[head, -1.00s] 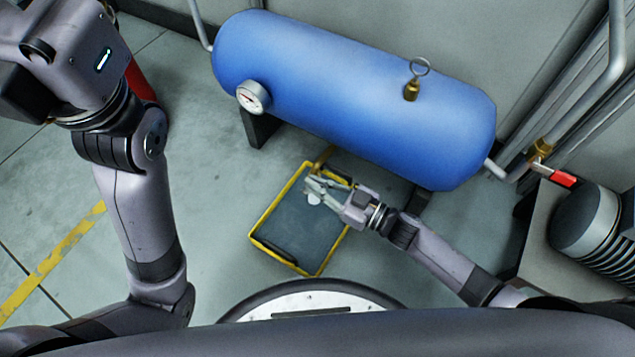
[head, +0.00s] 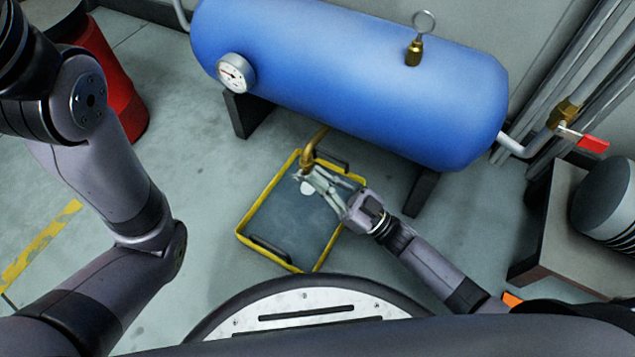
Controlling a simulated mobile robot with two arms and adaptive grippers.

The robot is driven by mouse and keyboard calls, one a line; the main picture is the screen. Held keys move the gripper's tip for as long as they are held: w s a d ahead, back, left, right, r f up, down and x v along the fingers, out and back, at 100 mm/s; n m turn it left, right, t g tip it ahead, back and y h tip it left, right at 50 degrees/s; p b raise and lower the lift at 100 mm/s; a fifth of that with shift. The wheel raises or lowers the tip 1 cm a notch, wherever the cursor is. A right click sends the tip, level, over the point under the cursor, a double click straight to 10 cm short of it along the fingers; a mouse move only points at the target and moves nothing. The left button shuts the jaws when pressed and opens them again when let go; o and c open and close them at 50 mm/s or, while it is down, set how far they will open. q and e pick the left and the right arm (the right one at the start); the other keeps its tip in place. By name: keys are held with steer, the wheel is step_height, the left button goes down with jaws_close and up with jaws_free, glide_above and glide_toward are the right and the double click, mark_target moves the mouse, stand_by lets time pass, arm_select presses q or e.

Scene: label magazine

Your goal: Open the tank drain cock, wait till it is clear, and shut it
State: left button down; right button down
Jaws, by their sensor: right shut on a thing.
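The blue tank (head: 350,75) lies on its side on dark feet. A brass drain pipe with the drain cock (head: 315,142) comes down from its underside over a yellow-rimmed tray (head: 262,200). My right gripper (head: 308,174) is at the lower end of this brass piece, its fingers shut on the drain cock; they hide the handle, so I cannot tell how far it is turned. A pale whitish patch (head: 307,188) shows in the tray just below the fingertips. My left arm is at the left; its gripper is outside the view.
A pressure gauge (head: 235,73) and a brass ring-pull valve (head: 415,42) are on the tank. A red-handled valve (head: 590,142) sits on the right pipe, above a grey ribbed machine (head: 610,205). A red cylinder (head: 118,85) stands at the left behind my arm.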

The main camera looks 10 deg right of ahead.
steer(key=shift+s+d+f+t+y+b, duration=0.1)
steer(key=shift+d+f+t+y+b, duration=0.15)
steer(key=shift+b, duration=0.45)
steer(key=shift+s+d+f+t+y+b, duration=0.15)
steer(key=shift+f+y+b, duration=0.2)
steer(key=shift+b, duration=0.3)
steer(key=shift+a, duration=0.1)
steer(key=c, duration=1.7)
jaws_free()
steer(key=shift+v, duration=3.7)
steer(key=shift+c, duration=0.3)
